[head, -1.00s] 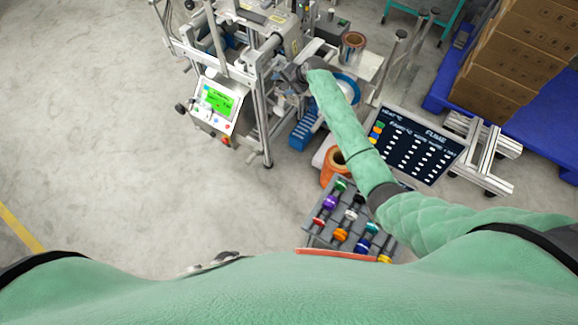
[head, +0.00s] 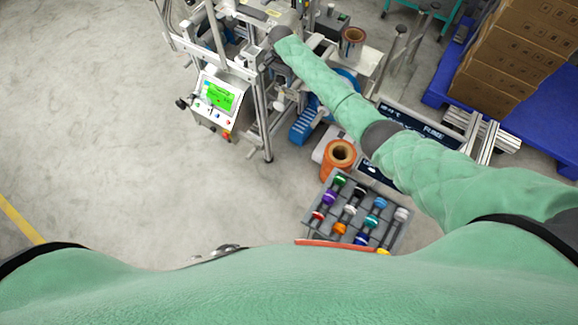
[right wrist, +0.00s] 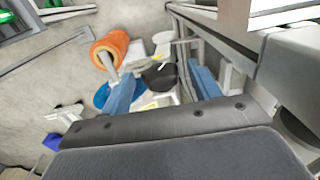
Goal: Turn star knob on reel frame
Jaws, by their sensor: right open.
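The reel frame (head: 262,110) is a silver upright machine at the top centre of the head view. My right arm reaches across to its upper part, and the right gripper is mostly hidden there behind the wrist. In the right wrist view my right gripper (right wrist: 160,82) is open, with its two blue fingers apart. A black knob-like part (right wrist: 158,76), seemingly the star knob, shows between and beyond the fingers; whether they touch it cannot be told. The star knob cannot be picked out in the head view. My left gripper is out of view.
A control panel with a green screen (head: 219,97) is on the frame's left. An orange roll (head: 340,154) and a grey rack of coloured spools (head: 325,215) stand below my right arm. Cardboard boxes (head: 505,75) are on a blue pallet at right. The left floor is clear.

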